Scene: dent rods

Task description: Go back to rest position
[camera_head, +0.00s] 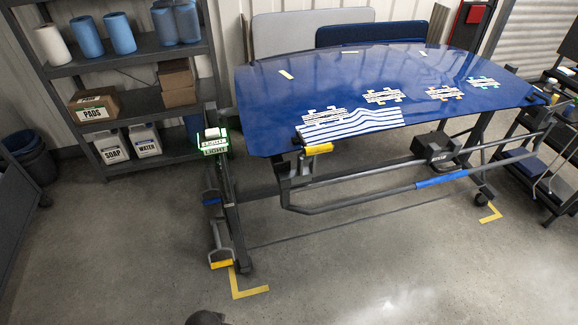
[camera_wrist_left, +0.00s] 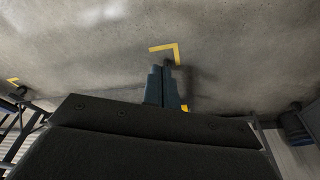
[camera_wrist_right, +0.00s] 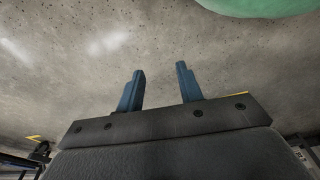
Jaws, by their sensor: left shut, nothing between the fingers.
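My left gripper (camera_wrist_left: 163,88) shows in the left wrist view with its two fingers together, nothing between them, over the grey floor near a yellow corner mark. My right gripper (camera_wrist_right: 160,72) shows in the right wrist view with its two fingers well apart and nothing between them, above bare floor. Neither gripper can be made out in the head view; only a small dark shape shows at its bottom edge.
A blue panel (camera_head: 350,85) lies on a wheeled stand, with a striped board (camera_head: 350,124) at its front edge. Shelves (camera_head: 150,102) stand left, a dark cart right. A green rounded thing (camera_wrist_right: 255,5) is at the right wrist view's top. The front floor is clear.

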